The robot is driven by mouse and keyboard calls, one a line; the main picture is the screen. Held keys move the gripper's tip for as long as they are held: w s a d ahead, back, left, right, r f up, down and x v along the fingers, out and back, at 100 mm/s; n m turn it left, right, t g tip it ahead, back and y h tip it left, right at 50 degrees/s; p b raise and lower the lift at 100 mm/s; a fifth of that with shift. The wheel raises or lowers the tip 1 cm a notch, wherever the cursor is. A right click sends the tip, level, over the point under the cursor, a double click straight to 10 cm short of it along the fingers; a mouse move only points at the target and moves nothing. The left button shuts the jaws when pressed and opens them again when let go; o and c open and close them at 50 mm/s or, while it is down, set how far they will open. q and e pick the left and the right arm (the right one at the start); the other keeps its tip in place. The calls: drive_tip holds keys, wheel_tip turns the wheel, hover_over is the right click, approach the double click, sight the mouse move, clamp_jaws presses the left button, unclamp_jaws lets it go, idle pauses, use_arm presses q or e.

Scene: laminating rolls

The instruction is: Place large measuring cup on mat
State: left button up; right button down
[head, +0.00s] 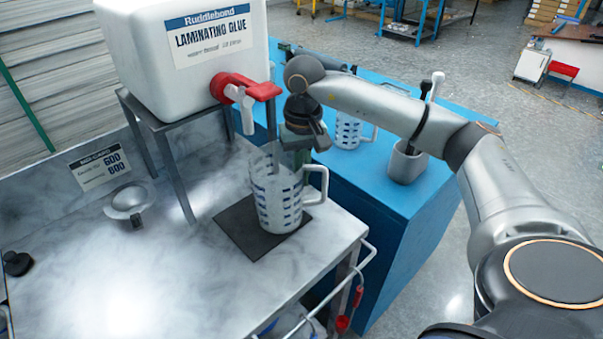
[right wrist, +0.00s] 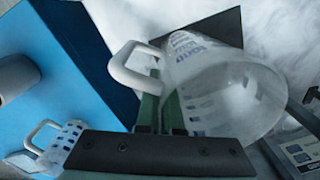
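The large measuring cup (head: 275,197) is clear with blue marks and a white handle on its right. It stands upright over the dark square mat (head: 232,222), its base within the mat's outline; whether it touches the mat is hard to tell. My right gripper (head: 290,160) is at the cup's rim from above. In the right wrist view its green fingers (right wrist: 160,115) are close together at the cup wall beside the handle, and they look shut on it. The cup (right wrist: 225,98) fills the middle there, with the mat (right wrist: 222,24) behind its base. My left gripper is not in view.
The white glue container (head: 185,35) with a red tap (head: 245,88) stands on a metal stand just behind the cup. A smaller measuring cup (head: 348,132) and a grey holder (head: 405,162) stand on the blue cabinet (head: 365,190).

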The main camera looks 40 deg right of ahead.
drive_tip(key=shift+f, duration=0.15)
drive_tip(key=c, duration=1.1)
unclamp_jaws()
drive_tip(key=shift+r, duration=0.35)
wheel_tip(320, 180, up, 12)
drive_tip(key=shift+d+f+p, duration=0.15)
drive_tip(key=shift+p, duration=0.55)
